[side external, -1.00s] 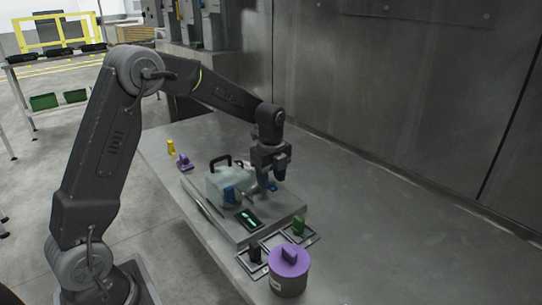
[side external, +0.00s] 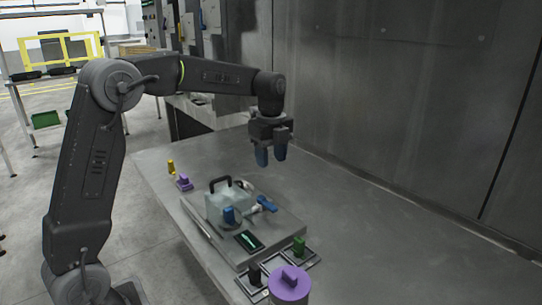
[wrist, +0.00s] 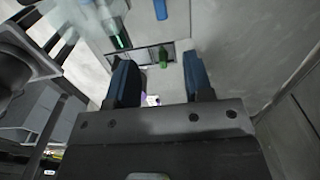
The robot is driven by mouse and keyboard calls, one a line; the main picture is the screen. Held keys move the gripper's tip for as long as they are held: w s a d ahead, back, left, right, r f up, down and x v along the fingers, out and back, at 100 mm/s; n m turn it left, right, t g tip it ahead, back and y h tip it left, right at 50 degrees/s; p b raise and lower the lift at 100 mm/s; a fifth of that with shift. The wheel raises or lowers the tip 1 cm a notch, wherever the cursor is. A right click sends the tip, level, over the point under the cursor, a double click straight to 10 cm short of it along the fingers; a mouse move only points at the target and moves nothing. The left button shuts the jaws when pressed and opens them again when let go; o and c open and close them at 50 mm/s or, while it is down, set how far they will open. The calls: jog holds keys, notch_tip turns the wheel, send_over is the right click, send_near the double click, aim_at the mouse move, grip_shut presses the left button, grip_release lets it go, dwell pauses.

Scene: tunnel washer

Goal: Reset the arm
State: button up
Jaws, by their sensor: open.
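My gripper (side external: 271,158) is open and empty in the side view. Its blue fingers point down, in the air clear above the grey machine base (side external: 275,232). On that base stands a pale box (side external: 215,208) with a black handle (side external: 222,182). A blue part (wrist: 160,9) shows at the top edge there.
A purple-lidded canister (side external: 290,285) is at the front. Yellow (side external: 170,167) and purple (side external: 184,182) pieces lie at the left. A wall (side external: 400,110) runs behind; the table's right side is bare.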

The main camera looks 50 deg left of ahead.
jog(key=s+d+r+n+t, duration=0.2)
jog(key=s+d+n, duration=0.1)
jog(key=s+n, duration=0.3)
jog(key=s+d+r+n+t, duration=0.1)
jog(key=s+d+r+n, duration=0.25)
jog(key=s, duration=0.35)
jog(key=s+d+f+n+t, duration=0.1)
jog(key=s+d+f+n, duration=0.1)
jog(key=s+n, duration=0.2)
jog(key=s+d+f+n+t, duration=0.1)
jog(key=s+f+n, duration=0.2)
jog(key=s, duration=0.5)
jog(key=shift+d+n+t, duration=0.3)
jog(key=shift+d+n, duration=0.1)
jog(key=shift+n, duration=0.45)
